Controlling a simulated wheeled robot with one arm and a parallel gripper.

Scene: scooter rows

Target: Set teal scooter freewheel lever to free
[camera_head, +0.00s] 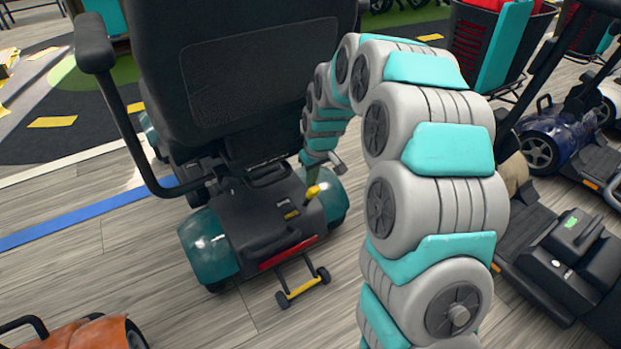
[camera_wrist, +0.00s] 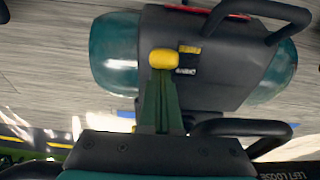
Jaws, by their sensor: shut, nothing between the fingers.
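The teal scooter (camera_head: 208,243) stands in the middle of the head view with its rear toward me. Its freewheel lever has a yellow knob (camera_head: 312,191) at the rear right of the black cover. The knob also shows in the wrist view (camera_wrist: 163,58), beside a small yellow-and-black label (camera_wrist: 188,66). My gripper (camera_wrist: 162,82) is shut and empty, its fingers pointing at the knob. The fingertips appear right at the knob's near side; I cannot tell whether they touch. The lever's shaft is mostly hidden behind the fingers in the wrist view.
The black seat back (camera_head: 255,70) and armrest (camera_head: 95,45) rise close to my arm. A yellow-and-black anti-tip bar (camera_head: 302,288) juts from the scooter's rear. An orange scooter (camera_head: 85,335) is at lower left, a blue one (camera_head: 560,135) at right. Floor is clear left of the teal scooter.

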